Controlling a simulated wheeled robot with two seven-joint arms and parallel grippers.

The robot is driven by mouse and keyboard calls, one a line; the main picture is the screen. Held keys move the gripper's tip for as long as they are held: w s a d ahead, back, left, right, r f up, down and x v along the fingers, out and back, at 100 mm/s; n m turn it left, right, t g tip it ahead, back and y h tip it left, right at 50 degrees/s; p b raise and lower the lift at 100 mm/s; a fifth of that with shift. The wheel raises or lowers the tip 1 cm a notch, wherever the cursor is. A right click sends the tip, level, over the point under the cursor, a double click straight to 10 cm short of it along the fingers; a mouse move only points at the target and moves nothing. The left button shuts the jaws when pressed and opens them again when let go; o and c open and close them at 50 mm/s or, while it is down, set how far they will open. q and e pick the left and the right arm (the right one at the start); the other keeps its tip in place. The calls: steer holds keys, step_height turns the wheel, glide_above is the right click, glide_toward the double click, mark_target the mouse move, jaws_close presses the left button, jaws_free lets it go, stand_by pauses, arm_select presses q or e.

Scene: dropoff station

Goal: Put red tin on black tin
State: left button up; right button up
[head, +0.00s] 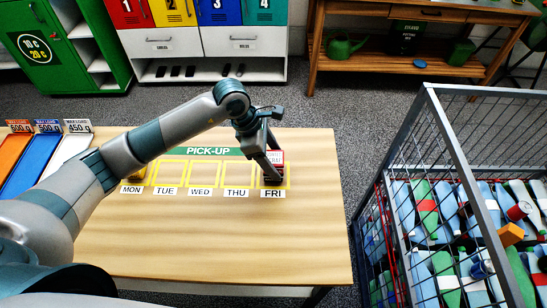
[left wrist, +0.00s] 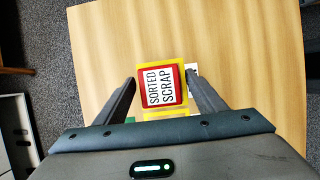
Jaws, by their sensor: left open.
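The red tin (head: 277,156) is at the FRI square on the right end of the pick-up strip. In the left wrist view its red top with a "SORTED SCRAP" label (left wrist: 163,86) faces up. A dark shape (head: 273,180) directly below it in the head view looks like the black tin, with the red tin on top; the fingers partly hide it, and it is hidden from above. My left gripper (head: 270,166) is open, and its fingers (left wrist: 162,88) stand on either side of the red tin with gaps showing. My right gripper is in neither view.
The wooden table (head: 220,240) is clear in front of the yellow day squares. A yellow item (head: 138,173) at MON is partly behind my left arm. Coloured trays (head: 36,160) lie at the left. A wire cage (head: 400,180) of bottles stands right of the table.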

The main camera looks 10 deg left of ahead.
arm_select(q)
steer(key=shift+r, duration=0.1)
steer(key=shift+r, duration=0.1)
steer(key=shift+a+r, duration=0.15)
steer(key=b+v, duration=0.4)
steer(key=v, duration=0.7)
steer(key=shift+r+b, duration=0.25)
steer(key=shift+b, duration=0.1)
steer(key=shift+s, duration=0.1)
